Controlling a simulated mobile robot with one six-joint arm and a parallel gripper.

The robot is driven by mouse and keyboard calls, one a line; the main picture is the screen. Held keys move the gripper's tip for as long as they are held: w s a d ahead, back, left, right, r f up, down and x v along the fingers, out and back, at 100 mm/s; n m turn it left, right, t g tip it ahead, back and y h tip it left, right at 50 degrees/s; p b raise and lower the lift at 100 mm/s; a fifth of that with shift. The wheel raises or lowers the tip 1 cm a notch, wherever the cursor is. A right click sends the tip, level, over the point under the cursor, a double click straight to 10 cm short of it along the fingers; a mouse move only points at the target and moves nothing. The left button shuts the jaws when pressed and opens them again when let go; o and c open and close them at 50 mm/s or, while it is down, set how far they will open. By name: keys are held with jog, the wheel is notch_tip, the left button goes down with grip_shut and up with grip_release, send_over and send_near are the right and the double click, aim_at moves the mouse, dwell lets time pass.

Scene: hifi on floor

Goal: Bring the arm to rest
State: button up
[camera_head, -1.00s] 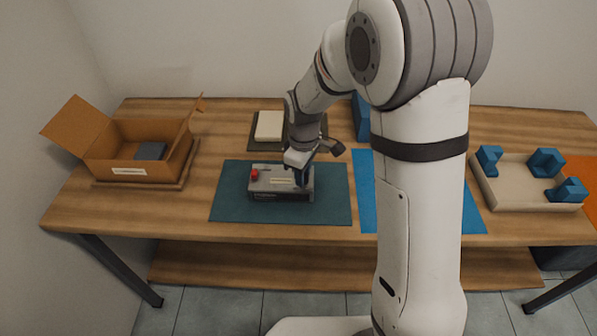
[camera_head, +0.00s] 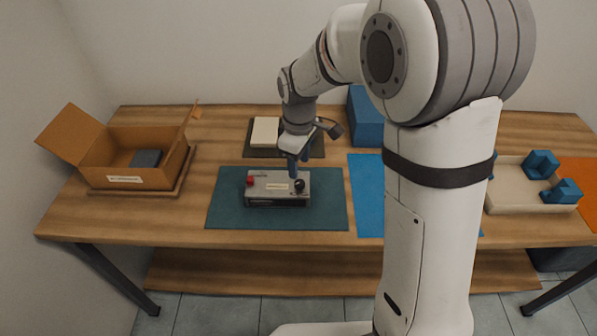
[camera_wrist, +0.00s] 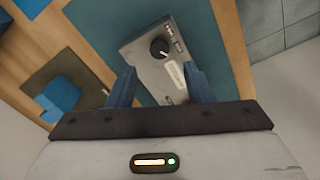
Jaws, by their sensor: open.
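My gripper (camera_head: 293,163) is open and empty, raised above the back edge of a grey control box. The grey box (camera_head: 270,199) with a red button and a black knob lies on a dark teal mat (camera_head: 225,212). In the wrist view, the two blue fingers of my gripper (camera_wrist: 160,88) are spread apart, and the box (camera_wrist: 145,48) with its black knob and pale label shows beyond and between them. The fingers appear clear of the box. My arm reaches in from the right and hides part of the table.
An open cardboard box (camera_head: 100,182) with a dark item inside stands at the left. A pale block (camera_head: 265,132) lies on a dark mat behind my gripper. A blue box (camera_head: 362,122) stands at the back. A tray (camera_head: 515,207) with blue blocks is at the right, partly hidden.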

jog(key=shift+r, duration=0.8)
jog(key=shift+s+d+r, duration=0.15)
jog(key=shift+s+d, duration=0.05)
jog(key=shift+d, duration=0.05)
jog(key=s+d+r+m+t, duration=0.1)
jog(key=s+d+r+m, duration=0.2)
jog(key=s+d+m, duration=0.3)
jog(key=s+d+r+m+t, duration=0.1)
jog(key=s+d+r+m, duration=0.2)
jog(key=s, duration=1)
jog(key=d+m, duration=0.3)
jog(key=d, duration=0.1)
jog(key=shift+d+r+m+t, duration=0.15)
jog(key=shift+d+m+t, duration=0.05)
jog(key=shift+m+t, duration=0.1)
